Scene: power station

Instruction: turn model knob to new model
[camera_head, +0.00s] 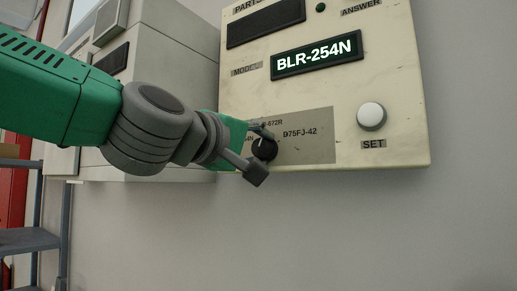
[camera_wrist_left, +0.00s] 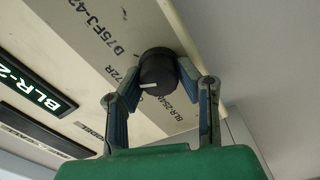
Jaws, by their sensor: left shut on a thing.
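The model knob (camera_head: 264,149) is a round black knob at the lower left of the cream control panel (camera_head: 400,80). It sits on a grey plate (camera_head: 318,148) with printed model names, of which "D75FJ-42" is readable. In the left wrist view the knob (camera_wrist_left: 157,72) shows a white pointer line. My left gripper (camera_head: 260,155) is at the knob, and in the wrist view its two fingers (camera_wrist_left: 162,90) stand on either side of the knob, shut on it. The display (camera_head: 317,55) reads "BLR-254N". My right gripper is not in view.
A white SET button (camera_head: 371,115) is at the panel's lower right. A grey cabinet (camera_head: 165,60) stands left of the panel. A metal shelf (camera_head: 32,240) is at the far left. The wall below the panel is clear.

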